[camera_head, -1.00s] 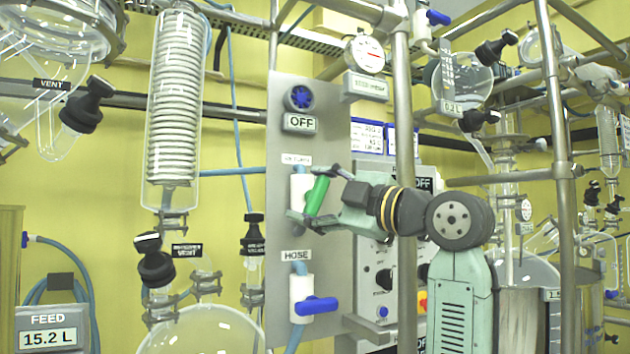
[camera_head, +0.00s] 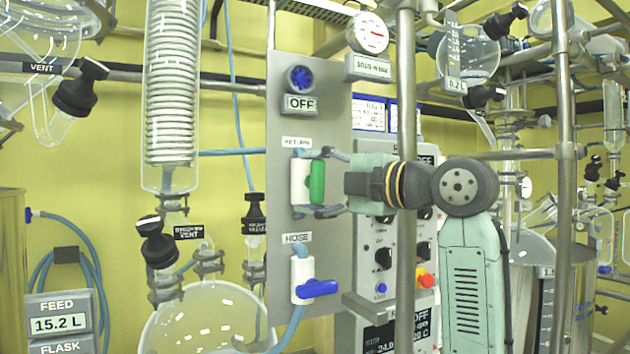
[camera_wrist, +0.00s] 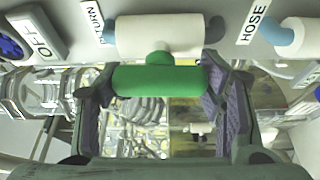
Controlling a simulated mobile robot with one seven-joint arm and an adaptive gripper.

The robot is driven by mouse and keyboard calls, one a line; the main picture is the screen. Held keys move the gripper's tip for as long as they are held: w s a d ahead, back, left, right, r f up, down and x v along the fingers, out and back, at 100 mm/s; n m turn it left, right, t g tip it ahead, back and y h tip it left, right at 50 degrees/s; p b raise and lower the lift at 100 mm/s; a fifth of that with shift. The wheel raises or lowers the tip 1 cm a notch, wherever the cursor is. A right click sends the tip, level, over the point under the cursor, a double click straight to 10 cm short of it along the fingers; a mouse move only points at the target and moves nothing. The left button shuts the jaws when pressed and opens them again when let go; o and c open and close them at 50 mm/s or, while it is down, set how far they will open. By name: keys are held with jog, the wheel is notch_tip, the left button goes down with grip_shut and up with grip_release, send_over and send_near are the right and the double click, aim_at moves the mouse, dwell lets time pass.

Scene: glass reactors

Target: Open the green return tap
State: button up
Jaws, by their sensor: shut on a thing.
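The green return tap has a green handle (camera_head: 317,182) on a white valve body (camera_head: 299,181), on the grey panel under the RETURN label. The handle stands upright, in line with the white body. My gripper (camera_head: 323,183) has one finger above and one below the handle, shut on its two ends. In the wrist view the green handle (camera_wrist: 160,80) lies lengthwise between the purple-padded fingers, parallel to the white body (camera_wrist: 160,36).
A blue-handled HOSE tap (camera_head: 316,289) sits lower on the same panel (camera_head: 338,240). A blue knob (camera_head: 299,78) with an OFF display is above. Glassware (camera_head: 205,315) stands at the left.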

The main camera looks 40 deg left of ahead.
jog(key=shift+s+f, duration=0.1)
jog(key=shift+s, duration=0.05)
jog(key=o, duration=1.2)
jog(key=d, duration=1.2)
